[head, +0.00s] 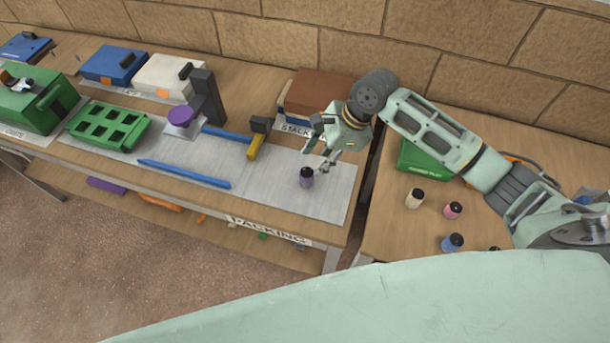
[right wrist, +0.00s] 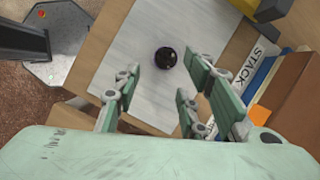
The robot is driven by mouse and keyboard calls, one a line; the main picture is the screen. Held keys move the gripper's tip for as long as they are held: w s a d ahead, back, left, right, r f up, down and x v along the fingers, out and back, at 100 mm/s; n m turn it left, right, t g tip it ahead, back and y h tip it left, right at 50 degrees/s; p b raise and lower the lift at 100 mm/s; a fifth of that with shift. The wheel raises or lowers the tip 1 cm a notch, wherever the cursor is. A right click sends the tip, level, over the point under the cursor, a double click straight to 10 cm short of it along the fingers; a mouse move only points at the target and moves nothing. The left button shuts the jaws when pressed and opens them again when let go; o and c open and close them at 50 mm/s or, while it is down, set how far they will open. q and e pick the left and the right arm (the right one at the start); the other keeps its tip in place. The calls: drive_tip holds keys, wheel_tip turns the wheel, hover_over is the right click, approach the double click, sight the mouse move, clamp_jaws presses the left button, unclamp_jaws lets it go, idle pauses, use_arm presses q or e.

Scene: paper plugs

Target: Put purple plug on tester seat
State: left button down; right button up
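The purple plug (head: 306,178), a small cylinder with a black top, stands upright on the grey mat (head: 250,187) of the packing table. Its dark top shows in the right wrist view (right wrist: 166,57). My right gripper (head: 324,162) is open and empty, just above and beside the plug; its fingers (right wrist: 162,84) are spread in the right wrist view, with the plug beyond their tips. A device with a purple disc (head: 181,115), a pale base and a dark post (head: 208,97) stands left on the mat; I cannot tell for sure that it is the tester seat. My left gripper is not in view.
A green tray (head: 108,126) is at left. A brown-topped stack (head: 318,95) stands behind my gripper. White (head: 415,198), pink (head: 453,210) and blue (head: 453,243) plugs stand on the right table.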

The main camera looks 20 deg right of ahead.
sight(309, 175)
drive_tip(key=f, duration=0.1)
drive_tip(key=f+m, duration=0.1)
drive_tip(key=f, duration=0.1)
drive_tip(key=shift+w+a+f+m+p, duration=0.1)
drive_tip(key=shift+a+m+p, duration=0.2)
drive_tip(key=shift+a+p, duration=0.1)
drive_tip(key=p+x, duration=0.1)
drive_tip(key=x, duration=0.3)
drive_tip(key=shift+w+a+f, duration=0.1)
drive_tip(key=shift+a+f, duration=0.05)
drive_tip(key=shift+f, duration=0.2)
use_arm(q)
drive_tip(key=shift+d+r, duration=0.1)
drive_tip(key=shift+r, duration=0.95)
use_arm(e)
drive_tip(key=c, duration=1)
drive_tip(key=shift+o, duration=0.2)
drive_tip(key=shift+r, duration=0.1)
